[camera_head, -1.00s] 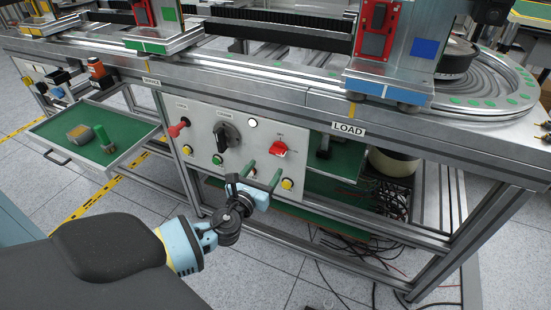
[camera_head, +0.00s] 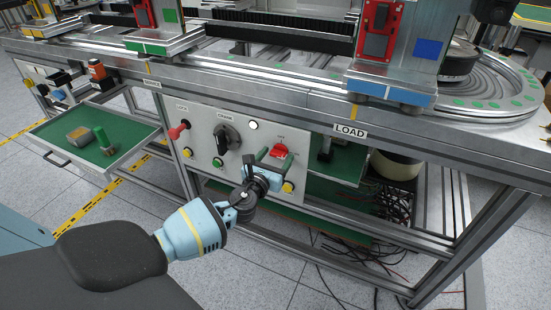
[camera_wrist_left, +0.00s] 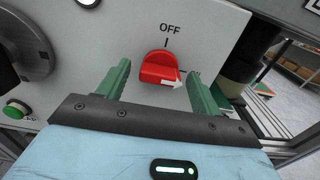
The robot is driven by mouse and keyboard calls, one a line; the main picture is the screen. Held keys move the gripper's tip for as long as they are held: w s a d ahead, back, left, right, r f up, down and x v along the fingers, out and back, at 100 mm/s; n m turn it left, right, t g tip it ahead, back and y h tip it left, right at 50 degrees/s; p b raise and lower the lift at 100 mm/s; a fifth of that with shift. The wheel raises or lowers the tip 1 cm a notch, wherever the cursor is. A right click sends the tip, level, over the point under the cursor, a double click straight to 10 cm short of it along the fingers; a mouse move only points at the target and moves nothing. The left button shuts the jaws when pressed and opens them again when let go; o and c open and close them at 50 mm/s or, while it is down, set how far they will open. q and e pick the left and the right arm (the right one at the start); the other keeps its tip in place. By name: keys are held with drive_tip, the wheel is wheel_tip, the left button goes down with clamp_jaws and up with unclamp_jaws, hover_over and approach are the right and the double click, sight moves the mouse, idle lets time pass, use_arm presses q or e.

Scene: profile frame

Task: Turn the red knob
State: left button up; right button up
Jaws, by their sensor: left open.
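The red knob (camera_head: 279,151) sits on the right part of a light control panel. In the left wrist view the red knob (camera_wrist_left: 158,70) lies under the word OFF, and its white arrow points to the right, away from OFF. My left gripper (camera_head: 274,159) is open in front of the panel, close to the knob. In the left wrist view its two green fingers stand on either side of the knob, with a gap on each side. I cannot tell how far the fingertips are from the panel. My right gripper is not in view.
The panel also holds a black crank knob (camera_head: 227,138), a red lever (camera_head: 179,130), a green button (camera_head: 218,162) and yellow buttons. A metal ledge (camera_head: 300,106) runs above it. An open green drawer (camera_head: 125,124) stands out at the left. Cables hang below right.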

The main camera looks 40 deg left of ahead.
use_arm(q)
drive_tip(key=c, duration=1)
